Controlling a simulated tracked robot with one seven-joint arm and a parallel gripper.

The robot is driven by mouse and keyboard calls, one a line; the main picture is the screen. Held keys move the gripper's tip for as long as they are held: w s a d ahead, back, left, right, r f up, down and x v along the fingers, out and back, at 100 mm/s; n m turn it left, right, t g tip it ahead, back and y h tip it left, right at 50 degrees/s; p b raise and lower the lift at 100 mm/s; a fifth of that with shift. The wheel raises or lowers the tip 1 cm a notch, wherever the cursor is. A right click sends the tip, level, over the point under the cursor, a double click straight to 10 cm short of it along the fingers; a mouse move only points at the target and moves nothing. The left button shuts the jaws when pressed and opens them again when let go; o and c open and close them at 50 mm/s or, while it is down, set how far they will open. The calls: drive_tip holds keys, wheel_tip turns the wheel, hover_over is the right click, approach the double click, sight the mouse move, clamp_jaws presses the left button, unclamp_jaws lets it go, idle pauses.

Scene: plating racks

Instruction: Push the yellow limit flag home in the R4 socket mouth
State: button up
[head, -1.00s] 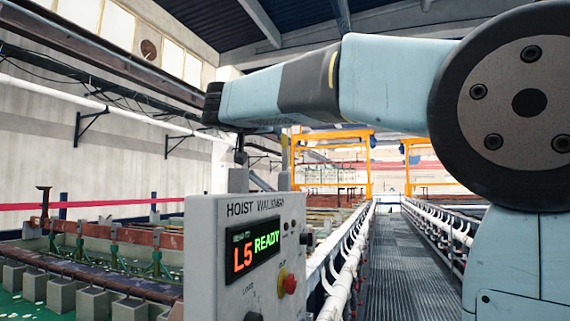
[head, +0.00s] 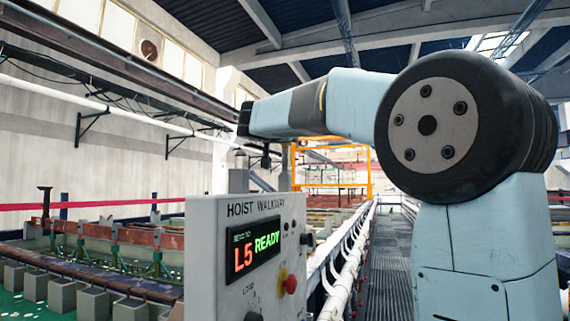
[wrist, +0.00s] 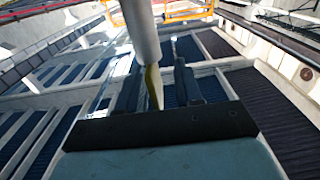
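In the wrist view, my gripper (wrist: 158,75) shows two dark fingers standing apart. A narrow yellow piece (wrist: 153,90), which looks like the limit flag, shows between them, with a visible gap to the right finger. A thick grey rod (wrist: 142,30) comes down from the top edge and meets the yellow piece. I cannot tell whether the fingers bear on either. In the head view, the small dark gripper (head: 265,158) hangs above and behind the panel top. No yellow flag is distinguishable there. I cannot make out an R4 label or its socket mouth.
A grey hoist walkway panel (head: 218,235) stands in front, its display (head: 253,250) reading "L5 READY". A grey block (head: 238,181) and a post (head: 284,180) rise behind its top. White railings (head: 345,260) line the walkway (head: 385,275). Tank racks (head: 90,255) fill the left.

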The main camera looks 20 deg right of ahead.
drive_tip(key=shift+c, duration=0.4)
clamp_jaws()
drive_tip(key=shift+r, duration=0.1)
idle(0.9)
